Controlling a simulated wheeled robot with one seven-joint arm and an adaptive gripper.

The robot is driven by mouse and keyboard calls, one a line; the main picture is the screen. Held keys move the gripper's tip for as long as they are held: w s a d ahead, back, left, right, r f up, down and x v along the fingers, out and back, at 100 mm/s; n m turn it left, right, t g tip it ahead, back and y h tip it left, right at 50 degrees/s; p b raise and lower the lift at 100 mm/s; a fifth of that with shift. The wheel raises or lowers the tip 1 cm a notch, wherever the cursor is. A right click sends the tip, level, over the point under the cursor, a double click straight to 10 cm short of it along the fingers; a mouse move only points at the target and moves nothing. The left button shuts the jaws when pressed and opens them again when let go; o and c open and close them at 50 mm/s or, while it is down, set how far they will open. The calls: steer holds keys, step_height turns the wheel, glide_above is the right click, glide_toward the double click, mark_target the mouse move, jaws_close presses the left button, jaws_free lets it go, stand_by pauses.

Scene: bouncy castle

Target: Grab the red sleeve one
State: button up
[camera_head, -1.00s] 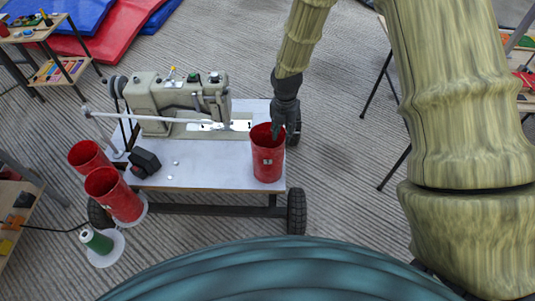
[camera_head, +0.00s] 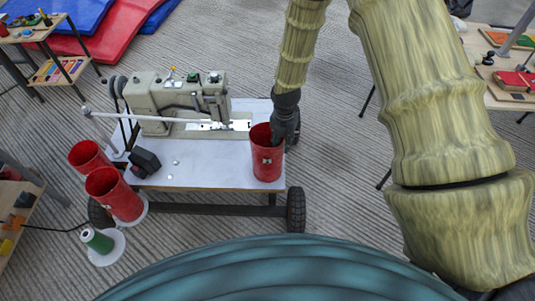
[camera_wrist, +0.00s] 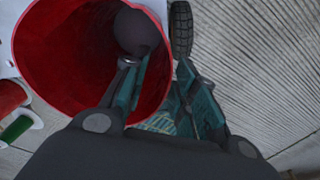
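A red sleeve (camera_head: 267,160), an open-topped cylinder, stands upright at the right front of the sewing machine's white table (camera_head: 205,172). It shows large from above in the wrist view (camera_wrist: 60,65), with a dark round thing (camera_wrist: 137,30) inside. My gripper (camera_head: 277,138) points down at its right rim. In the wrist view my gripper (camera_wrist: 164,78) has its teal fingers apart, one inside the sleeve and one outside, with the wall between them. I cannot see a firm squeeze on the wall. Two more red sleeves (camera_head: 88,158) (camera_head: 115,192) stand at the table's left.
The beige sewing machine (camera_head: 178,98) with a white rod stands behind the sleeve. A black box (camera_head: 144,162) lies on the table's left. A green spool (camera_head: 97,240) sits on a white disc at front left. Small side tables stand at both edges.

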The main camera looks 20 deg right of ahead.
jaws_close()
